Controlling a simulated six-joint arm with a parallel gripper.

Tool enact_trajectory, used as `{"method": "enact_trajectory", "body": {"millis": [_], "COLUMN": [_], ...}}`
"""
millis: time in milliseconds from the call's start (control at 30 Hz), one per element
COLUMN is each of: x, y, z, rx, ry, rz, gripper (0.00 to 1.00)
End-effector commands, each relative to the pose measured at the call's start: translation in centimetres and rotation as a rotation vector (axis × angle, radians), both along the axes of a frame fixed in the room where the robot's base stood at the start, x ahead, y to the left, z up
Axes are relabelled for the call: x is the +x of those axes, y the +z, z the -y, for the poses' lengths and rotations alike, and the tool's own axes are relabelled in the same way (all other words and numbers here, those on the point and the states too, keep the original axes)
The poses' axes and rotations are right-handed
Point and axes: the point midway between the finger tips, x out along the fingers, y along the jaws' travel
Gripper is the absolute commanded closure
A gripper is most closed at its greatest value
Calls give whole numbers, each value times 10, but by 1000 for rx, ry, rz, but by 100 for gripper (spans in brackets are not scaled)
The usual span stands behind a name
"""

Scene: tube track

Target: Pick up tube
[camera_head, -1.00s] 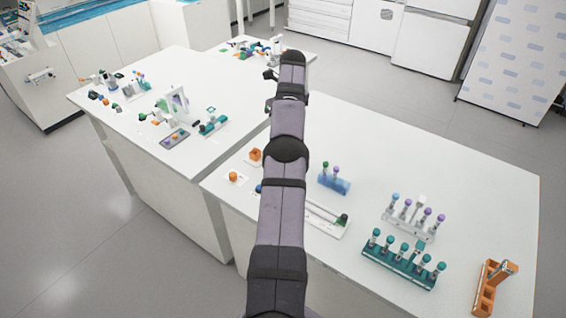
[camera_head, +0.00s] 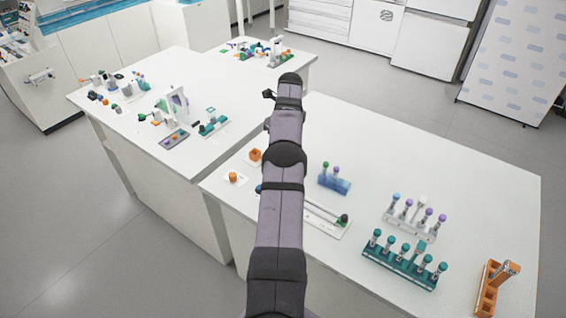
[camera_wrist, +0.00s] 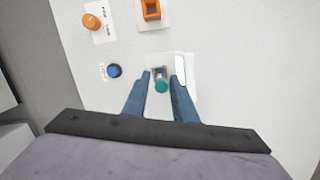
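In the wrist view, a tube with a teal cap (camera_wrist: 161,87) shows between the two blue fingers of my gripper (camera_wrist: 160,76). The fingers are apart, with gaps visible beside the cap, so my gripper looks open. I cannot tell how far below the fingertips the cap is. A grey square piece lies just past the cap, on a white patch. In the head view my own arm hides my gripper and this tube.
An orange-capped item (camera_wrist: 92,22), an orange block (camera_wrist: 150,10) and a blue cap (camera_wrist: 114,71) are nearby. In the head view, a blue rack (camera_head: 334,182), a teal rack (camera_head: 400,265), a white rack (camera_head: 412,224) and an orange rack (camera_head: 489,294) stand to the right.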

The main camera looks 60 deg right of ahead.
Motion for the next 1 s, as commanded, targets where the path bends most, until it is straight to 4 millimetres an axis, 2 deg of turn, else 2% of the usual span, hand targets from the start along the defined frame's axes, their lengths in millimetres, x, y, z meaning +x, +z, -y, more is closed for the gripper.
{"method": "enact_trajectory", "body": {"millis": [400,800,900,1000], "x": [1,2,2,2], "y": [-41,-50,-50,-50], "z": [3,4,4,3], "rx": [4,0,0,1], "ry": [-1,0,0,0], "rz": [-1,0,-1,-1], "gripper": [75,75,96,96]}}
